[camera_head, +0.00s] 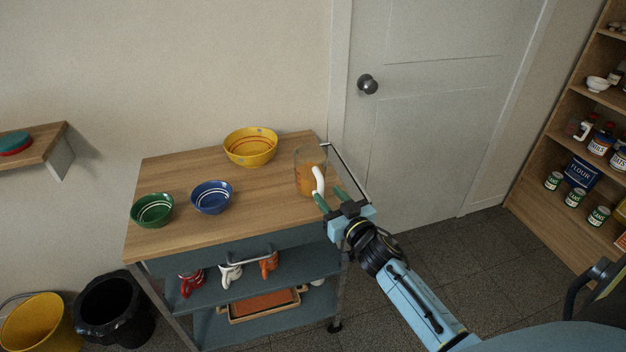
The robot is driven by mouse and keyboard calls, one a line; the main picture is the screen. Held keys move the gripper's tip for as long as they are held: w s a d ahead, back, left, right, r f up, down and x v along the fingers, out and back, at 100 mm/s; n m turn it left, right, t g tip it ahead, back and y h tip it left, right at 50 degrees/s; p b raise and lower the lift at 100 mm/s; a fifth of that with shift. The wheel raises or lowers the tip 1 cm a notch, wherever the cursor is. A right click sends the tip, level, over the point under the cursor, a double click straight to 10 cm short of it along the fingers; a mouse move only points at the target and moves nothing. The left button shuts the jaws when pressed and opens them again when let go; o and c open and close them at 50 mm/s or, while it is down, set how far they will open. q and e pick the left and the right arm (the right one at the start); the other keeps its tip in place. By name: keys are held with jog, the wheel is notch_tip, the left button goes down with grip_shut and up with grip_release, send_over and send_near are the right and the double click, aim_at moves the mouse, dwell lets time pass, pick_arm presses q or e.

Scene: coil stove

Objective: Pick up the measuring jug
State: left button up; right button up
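The measuring jug (302,178) is clear glass with a white handle (319,180). It stands upright near the right end of the wooden cart top, its handle turned toward my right arm. My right gripper (329,196) is at the cart's right edge, just in front of the handle. Its two green fingers are spread apart, with the handle's lower end close to the left fingertip. I cannot tell whether they touch. My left gripper is not in view.
The cart top (255,200) also holds a yellow bowl (250,150), a blue bowl (211,205) and a green bowl (152,216). A rail (347,165) runs along its right end. Mugs (230,276) stand on the shelf below. A door (425,120) is behind.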

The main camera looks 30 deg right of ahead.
aim_at(323, 189)
jog(key=w, duration=0.4)
jog(key=shift+w+a+r, duration=0.15)
jog(key=shift+w+r, duration=0.05)
jog(key=shift+r, duration=0.05)
grip_shut()
